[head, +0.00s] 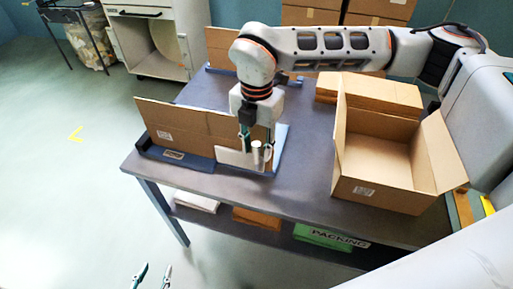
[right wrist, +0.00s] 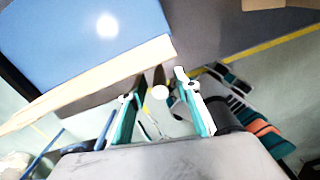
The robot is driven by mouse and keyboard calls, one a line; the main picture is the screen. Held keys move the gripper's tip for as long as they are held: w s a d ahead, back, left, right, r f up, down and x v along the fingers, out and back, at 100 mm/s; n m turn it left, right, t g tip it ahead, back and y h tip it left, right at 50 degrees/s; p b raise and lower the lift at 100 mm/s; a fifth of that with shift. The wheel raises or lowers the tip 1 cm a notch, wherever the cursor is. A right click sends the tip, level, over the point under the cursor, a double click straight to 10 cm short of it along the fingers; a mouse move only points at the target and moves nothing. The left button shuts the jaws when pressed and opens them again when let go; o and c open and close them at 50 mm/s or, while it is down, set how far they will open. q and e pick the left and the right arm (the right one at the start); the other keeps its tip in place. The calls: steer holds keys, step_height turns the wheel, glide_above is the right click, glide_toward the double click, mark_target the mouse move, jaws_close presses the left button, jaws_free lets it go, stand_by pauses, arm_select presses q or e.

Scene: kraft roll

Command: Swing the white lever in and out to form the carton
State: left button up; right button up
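The white lever (head: 232,158) is at the right end of the near forming fixture, a flat blue base (head: 190,160) with a flat carton blank (head: 185,122) standing upright along it. The lever's round peg (head: 256,152) stands up at the table's front edge. My right gripper (head: 257,142) reaches down over it. In the right wrist view the two fingers (right wrist: 156,86) are apart, with the white peg end (right wrist: 160,92) between them; I cannot tell whether either touches it. My left gripper (head: 155,272) is open and empty, low over the floor at bottom left.
An open carton (head: 385,190) stands on the table right of the fixture, with flat cardboard (head: 375,93) behind it. A second blue fixture with cardboard (head: 220,45) is at the back. The table's front middle (head: 300,195) is clear. A lower shelf holds a green packing box (head: 320,235).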

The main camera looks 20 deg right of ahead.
steer(key=shift+f, duration=0.6)
jaws_close()
steer(key=shift+w+d+b, duration=0.4)
steer(key=shift+w+d, duration=0.35)
steer(key=shift+w, duration=0.05)
jaws_free()
step_height(320, 180, up, 12)
